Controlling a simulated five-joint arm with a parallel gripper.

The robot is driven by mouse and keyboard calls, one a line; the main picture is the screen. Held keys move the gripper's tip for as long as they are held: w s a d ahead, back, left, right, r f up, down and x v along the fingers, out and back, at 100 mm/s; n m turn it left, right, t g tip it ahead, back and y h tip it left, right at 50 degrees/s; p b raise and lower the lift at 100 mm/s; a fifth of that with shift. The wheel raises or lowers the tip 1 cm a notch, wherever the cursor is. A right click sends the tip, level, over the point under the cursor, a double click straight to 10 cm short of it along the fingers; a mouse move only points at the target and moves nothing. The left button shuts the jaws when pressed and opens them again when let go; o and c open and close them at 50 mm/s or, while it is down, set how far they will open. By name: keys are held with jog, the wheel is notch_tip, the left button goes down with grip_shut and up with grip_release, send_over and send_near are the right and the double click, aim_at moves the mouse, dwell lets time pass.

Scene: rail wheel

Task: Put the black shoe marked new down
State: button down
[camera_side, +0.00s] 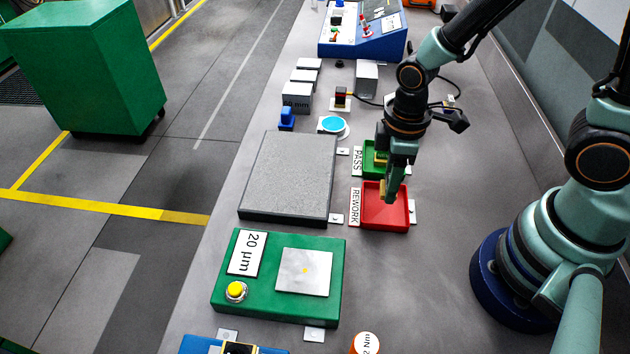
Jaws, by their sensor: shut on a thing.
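My gripper (388,196) points down over the red tray (371,223) beside the REWORK label. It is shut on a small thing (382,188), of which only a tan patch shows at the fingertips. The fingers hide the rest, so I cannot make out a black body or a "new" mark. I cannot tell whether the held thing touches the tray floor. The green tray (371,147) beside the PASS label lies just behind, with a yellowish piece (380,158) in it, partly hidden by my gripper.
A grey slab (288,178) lies left of the trays. A green block marked 20 µm (262,290) with a yellow button lies in front. An orange cylinder (365,345) stands at the bottom edge. A blue console (372,45) is at the back.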

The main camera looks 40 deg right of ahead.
aim_at(384, 208)
jog(key=shift+f, duration=2.2)
jog(key=shift+c, duration=1.7)
grip_release()
jog(key=shift+f, duration=0.15)
notch_tip(384, 208, up, 12)
jog(key=shift+r, duration=0.15)
jog(key=w+d+r+m+t, duration=0.2)
jog(key=d+r+m+t, duration=0.3)
jog(key=r, duration=0.7)
jog(key=shift+w+d+m+t, duration=0.25)
jog(key=shift+d+m, duration=0.8)
jog(key=shift+m, duration=0.95)
